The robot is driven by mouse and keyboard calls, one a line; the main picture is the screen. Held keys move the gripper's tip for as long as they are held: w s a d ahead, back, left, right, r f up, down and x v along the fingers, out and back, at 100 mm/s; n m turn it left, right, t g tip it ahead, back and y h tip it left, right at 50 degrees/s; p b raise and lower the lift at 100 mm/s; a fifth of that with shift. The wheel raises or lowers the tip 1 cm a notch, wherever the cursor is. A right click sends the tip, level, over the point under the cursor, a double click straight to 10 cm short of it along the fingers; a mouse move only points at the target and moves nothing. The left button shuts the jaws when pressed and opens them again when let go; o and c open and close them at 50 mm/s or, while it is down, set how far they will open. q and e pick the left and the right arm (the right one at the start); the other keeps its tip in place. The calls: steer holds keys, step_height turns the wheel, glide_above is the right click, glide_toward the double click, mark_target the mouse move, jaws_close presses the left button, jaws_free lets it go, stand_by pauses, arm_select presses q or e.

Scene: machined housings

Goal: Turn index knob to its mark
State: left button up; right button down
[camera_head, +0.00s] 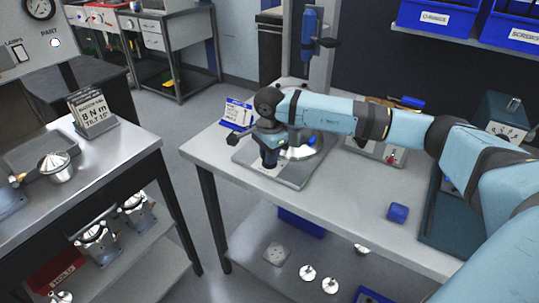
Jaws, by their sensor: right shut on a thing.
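A metal fixture plate (298,180) lies on the near-left part of the grey workbench (350,215). A shiny round metal housing (301,152) sits on it, partly behind my right wrist. My right arm reaches in from the right, and its gripper (269,163) points down at the left part of the fixture. The right gripper is shut on the index knob, which its fingers and wrist hide. The knob's mark and pointer cannot be made out. My left gripper is not in view.
A white-and-blue card (238,114) stands behind the fixture. A blue block (398,213) lies on the bench at right. A second fixture (376,150) stands behind my forearm.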

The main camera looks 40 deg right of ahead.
steer(key=c, duration=1.4)
jaws_free()
step_height(320, 180, up, 14)
steer(key=shift+f+p, duration=0.1)
steer(key=shift+p, duration=0.25)
